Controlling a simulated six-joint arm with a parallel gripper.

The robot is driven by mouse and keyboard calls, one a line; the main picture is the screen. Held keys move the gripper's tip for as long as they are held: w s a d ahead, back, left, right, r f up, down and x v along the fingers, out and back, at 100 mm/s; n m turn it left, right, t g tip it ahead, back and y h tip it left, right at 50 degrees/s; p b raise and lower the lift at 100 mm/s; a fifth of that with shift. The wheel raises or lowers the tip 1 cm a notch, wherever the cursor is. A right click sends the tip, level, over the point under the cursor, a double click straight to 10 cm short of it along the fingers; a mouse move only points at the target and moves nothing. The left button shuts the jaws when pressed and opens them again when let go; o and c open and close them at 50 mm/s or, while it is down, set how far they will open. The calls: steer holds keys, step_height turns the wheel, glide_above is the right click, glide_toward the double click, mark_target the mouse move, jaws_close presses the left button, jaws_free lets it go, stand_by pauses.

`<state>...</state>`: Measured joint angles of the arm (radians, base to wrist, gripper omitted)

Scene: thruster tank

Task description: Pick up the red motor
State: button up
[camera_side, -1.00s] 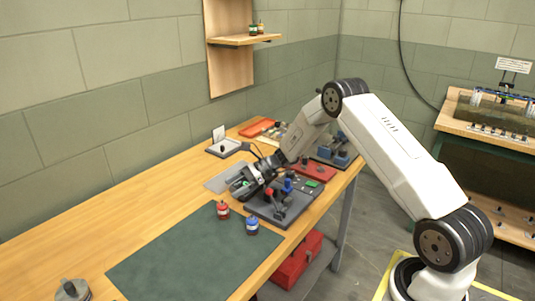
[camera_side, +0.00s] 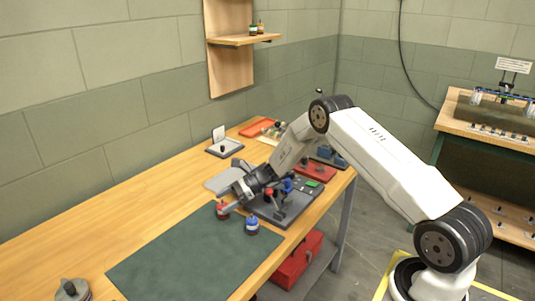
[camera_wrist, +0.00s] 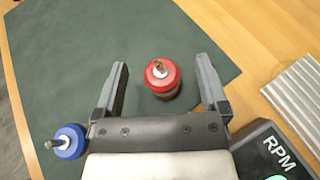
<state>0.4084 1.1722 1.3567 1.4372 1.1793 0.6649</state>
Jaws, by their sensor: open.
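The red motor (camera_side: 222,209) stands upright on the table at the edge of the green mat (camera_side: 190,255). In the wrist view my gripper (camera_wrist: 162,85) has one finger on each side of the motor, with a gap to each. Whether the fingers are level with the motor's body cannot be told.
A blue motor (camera_side: 252,225) stands close by; it also shows left of my fingers in the wrist view (camera_wrist: 70,141). A dark test stand (camera_side: 279,207) is to the right. An RPM device (camera_wrist: 275,155) is at lower right. The mat is otherwise clear.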

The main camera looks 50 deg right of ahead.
steer(key=shift+w+a+f, duration=0.25)
steer(key=shift+w+a, duration=0.05)
steer(key=shift+a, duration=0.25)
jaws_close()
